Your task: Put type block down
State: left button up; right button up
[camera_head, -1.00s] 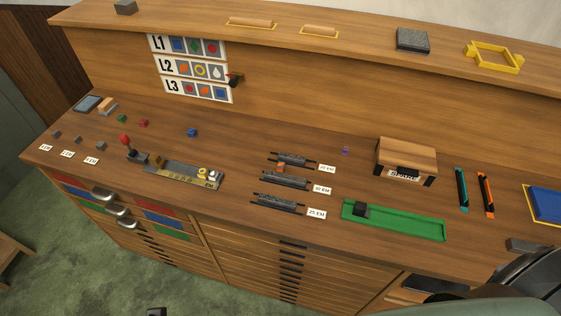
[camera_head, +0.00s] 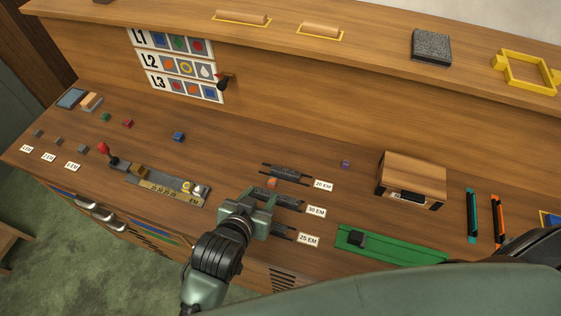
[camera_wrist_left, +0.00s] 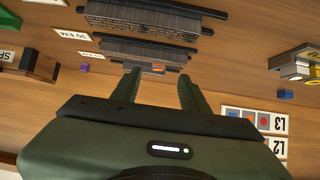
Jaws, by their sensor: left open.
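My left gripper (camera_head: 262,195) is open over the middle black rack, labelled 30 EM (camera_head: 317,211). The wrist view shows its two fingers (camera_wrist_left: 157,85) apart with nothing between them. A small orange block (camera_head: 272,183) sits by the 20 EM rack (camera_head: 287,173), just past the fingertips; it also shows in the wrist view (camera_wrist_left: 158,68). Other small blocks lie on the bench: blue (camera_head: 179,136), purple (camera_head: 345,164), red (camera_head: 128,123) and green (camera_head: 104,117). I cannot tell which one is the type block. The gripper partly hides the 30 EM and 25 EM racks. My right gripper is out of view.
A metal composing tray (camera_head: 160,187) with a red-knobbed lever lies left of the gripper. A green tray (camera_head: 400,247) with a black block lies right, below a wooden box (camera_head: 412,178). A raised shelf (camera_head: 380,40) runs along the back.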

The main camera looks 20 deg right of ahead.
aim_at(272, 181)
pick_arm(q)
jog(key=shift+w+d, duration=0.35)
jog(key=shift+w+d+f, duration=0.15)
jog(key=shift+w, duration=0.05)
jog(key=shift+w+d+f+p, duration=0.2)
jog(key=shift+w+f+p, duration=0.05)
jog(key=shift+f+p, duration=0.1)
jog(key=p+x, duration=0.1)
jog(key=x, duration=0.3)
jog(key=shift+w+d+r, duration=0.1)
jog(key=shift+w+d, duration=0.05)
jog(key=shift+w, duration=0.15)
jog(key=shift+w+d+f, duration=0.15)
jog(key=shift+w+f, duration=0.05)
jog(key=shift+f, duration=0.05)
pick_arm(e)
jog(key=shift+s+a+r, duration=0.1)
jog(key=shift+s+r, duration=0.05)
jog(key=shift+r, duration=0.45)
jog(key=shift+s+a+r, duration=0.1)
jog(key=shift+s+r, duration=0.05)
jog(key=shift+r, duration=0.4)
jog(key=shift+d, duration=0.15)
pick_arm(q)
grip_shut()
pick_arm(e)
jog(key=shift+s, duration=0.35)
